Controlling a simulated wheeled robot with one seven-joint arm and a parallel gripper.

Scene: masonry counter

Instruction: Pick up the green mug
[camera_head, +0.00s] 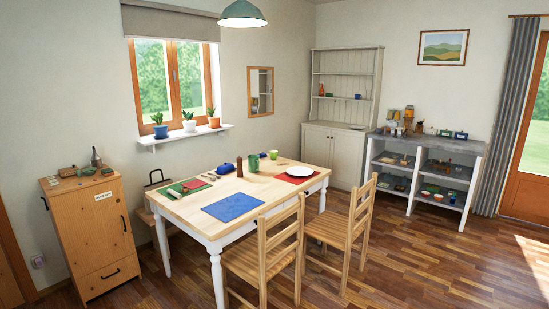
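A dark green mug-like vessel (254,163) stands upright on the wooden dining table (262,192), near its far side. A smaller light green cup (273,155) stands just right of it. A dark brown bottle-shaped object (239,167) stands to its left. Whether the dark green vessel has a handle is too small to tell. My gripper is not in view.
The table also holds a blue mat (233,207), a white plate (300,171) on a red mat and a green cloth (184,188). Two wooden chairs (265,258) block the near right side. A wooden cabinet (96,235) stands left. Floor is clear at right.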

